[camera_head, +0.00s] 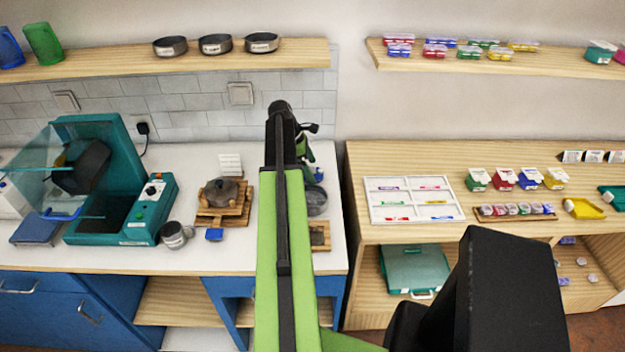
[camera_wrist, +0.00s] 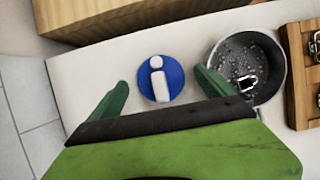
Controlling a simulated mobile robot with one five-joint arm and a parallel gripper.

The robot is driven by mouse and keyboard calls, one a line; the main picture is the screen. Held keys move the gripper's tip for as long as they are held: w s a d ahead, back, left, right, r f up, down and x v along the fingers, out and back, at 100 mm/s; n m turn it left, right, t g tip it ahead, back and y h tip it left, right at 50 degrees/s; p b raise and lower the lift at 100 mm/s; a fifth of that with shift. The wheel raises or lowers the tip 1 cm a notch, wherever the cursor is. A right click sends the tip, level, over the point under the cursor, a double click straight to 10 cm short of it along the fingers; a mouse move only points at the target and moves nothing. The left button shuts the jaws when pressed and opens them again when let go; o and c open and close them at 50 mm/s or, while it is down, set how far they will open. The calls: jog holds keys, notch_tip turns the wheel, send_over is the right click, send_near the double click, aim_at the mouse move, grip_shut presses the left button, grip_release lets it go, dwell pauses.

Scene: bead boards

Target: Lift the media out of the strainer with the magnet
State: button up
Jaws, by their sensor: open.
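A round blue piece with a white handle (camera_wrist: 160,80), which looks like the magnet, stands on the white counter. In the head view its blue edge (camera_head: 319,174) shows just right of my arm. My gripper (camera_wrist: 161,77) is open, its two green fingers on either side of the magnet with gaps; I cannot tell its height above it. In the head view my gripper (camera_head: 307,148) is partly hidden by my arm. A dark grey round bowl (camera_wrist: 270,82), likely the strainer, sits beside the magnet with small pale bits and a shiny piece inside. It also shows in the head view (camera_head: 317,201).
A wooden tray (camera_wrist: 293,75) with metal pieces stands close beyond the bowl. A wooden shelf unit (camera_head: 365,240) borders the counter's right end. A teal machine (camera_head: 115,225), a pot on a wooden stand (camera_head: 222,219) and a grey cup (camera_head: 174,237) occupy the counter's left.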

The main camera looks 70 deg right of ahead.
aim_at(315, 165)
jog(key=shift+b+x, duration=0.35)
jog(key=shift+x, duration=0.7)
jog(key=shift+w+r, duration=0.1)
jog(key=shift+r, duration=0.05)
jog(key=c, duration=1.7)
jog(key=shift+o, duration=0.2)
jog(key=shift+r+p, duration=0.1)
jog(key=shift+p, duration=0.25)
notch_tip(315, 165, up, 5)
jog(key=p, duration=0.4)
jog(key=shift+p, duration=0.3)
jog(key=s+a+r+p, duration=0.6)
jog(key=s, duration=0.3)
jog(key=w+a, duration=0.5)
jog(key=a, duration=0.1)
jog(key=shift+w, duration=0.35)
